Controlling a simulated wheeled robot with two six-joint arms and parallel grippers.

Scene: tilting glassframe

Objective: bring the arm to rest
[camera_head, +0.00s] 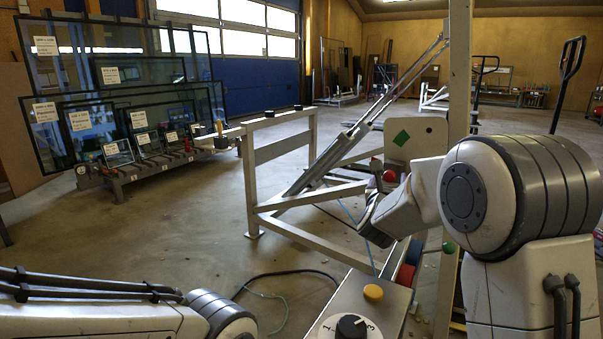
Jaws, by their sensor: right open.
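My right arm (520,190) comes in from the right, with its large white and grey joint near the camera. My right gripper (374,222) shows at the end of its pale wrist, partly hidden by the arm; it is open, with nothing seen between its fingers. It is in front of the tilting frame (300,190) and above the control box (350,300). My left arm (120,315) lies low along the bottom left edge. Its gripper is out of view.
The control box has a yellow button (373,293) and a black dial (351,327). A red ball-shaped knob (389,176) is close to the right gripper. A rack (150,172) of labelled glass panes stands at the left. A dark cable (285,273) lies on the floor.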

